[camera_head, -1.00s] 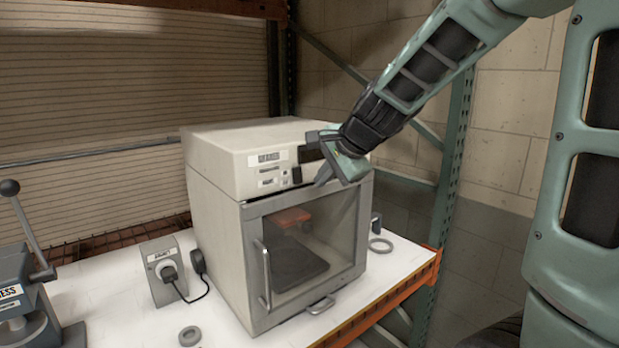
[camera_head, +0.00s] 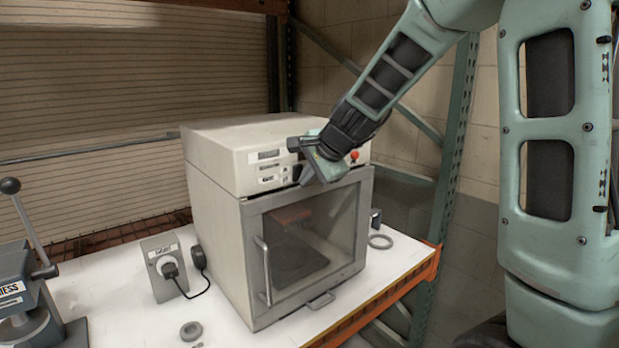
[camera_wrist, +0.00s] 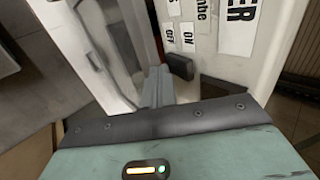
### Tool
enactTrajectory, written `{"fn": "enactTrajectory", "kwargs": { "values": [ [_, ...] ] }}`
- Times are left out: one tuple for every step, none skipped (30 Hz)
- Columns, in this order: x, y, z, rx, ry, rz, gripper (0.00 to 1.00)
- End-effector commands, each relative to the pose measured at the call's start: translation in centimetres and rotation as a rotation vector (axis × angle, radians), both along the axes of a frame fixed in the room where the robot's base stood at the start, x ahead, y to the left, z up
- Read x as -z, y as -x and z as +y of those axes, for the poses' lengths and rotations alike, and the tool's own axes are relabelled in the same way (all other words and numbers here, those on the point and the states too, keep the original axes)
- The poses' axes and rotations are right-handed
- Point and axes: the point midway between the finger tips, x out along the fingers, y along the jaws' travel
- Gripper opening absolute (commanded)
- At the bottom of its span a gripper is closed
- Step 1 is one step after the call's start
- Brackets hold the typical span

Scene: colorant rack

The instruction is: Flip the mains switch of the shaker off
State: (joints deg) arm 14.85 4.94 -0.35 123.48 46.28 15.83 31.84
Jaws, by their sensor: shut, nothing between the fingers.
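The shaker is a cream cabinet (camera_head: 215,190) with a glazed front door, standing on the white table. Its mains switch is a dark rocker that shows in the wrist view (camera_wrist: 180,66), beside ON and OFF labels; which way it is tipped I cannot tell. In the head view the switch (camera_head: 297,173) sits on the front panel above the door, close to my fingers. My gripper (camera_head: 306,178) is shut and empty at the panel. Its fingertips (camera_wrist: 157,80) are just left of the switch in the wrist view; contact is unclear.
A red button (camera_head: 354,155) is on the panel right of my gripper. A door handle (camera_head: 264,270) stands out below. A green rack post (camera_head: 455,150) rises at right.

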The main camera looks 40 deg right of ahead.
Motion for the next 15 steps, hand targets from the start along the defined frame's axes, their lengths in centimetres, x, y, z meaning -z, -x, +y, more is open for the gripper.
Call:
{"fn": "enactTrajectory", "kwargs": {
  "values": [
    [-0.1, 0.0, 0.0, 0.000, 0.000, 0.000, 0.00],
    [-0.1, 0.0, 0.0, 0.000, 0.000, 0.000, 0.00],
    [-0.1, 0.0, 0.0, 0.000, 0.000, 0.000, 0.00],
    [-0.1, 0.0, 0.0, 0.000, 0.000, 0.000, 0.00],
    [-0.1, 0.0, 0.0, 0.001, -0.001, -0.001, 0.00],
    [-0.2, 0.0, 0.0, 0.001, -0.001, -0.001, 0.00],
    [-0.2, 0.0, 0.0, 0.001, -0.001, -0.001, 0.00],
    [-0.3, 0.0, 0.0, 0.001, -0.001, -0.001, 0.00],
    [-0.5, 0.0, 0.0, 0.001, -0.001, -0.001, 0.00],
    [-0.6, 0.0, 0.0, 0.001, -0.001, -0.001, 0.00],
    [-0.7, 0.0, 0.0, 0.001, -0.001, -0.001, 0.00],
    [-1.0, 0.0, 0.0, 0.001, -0.001, -0.001, 0.00],
    [-1.1, 0.0, 0.0, 0.001, 0.000, -0.001, 0.00],
    [-1.3, 0.0, 0.0, 0.001, 0.000, -0.001, 0.00],
    [-1.5, 0.0, 0.0, 0.001, 0.000, -0.002, 0.00]
  ]
}}
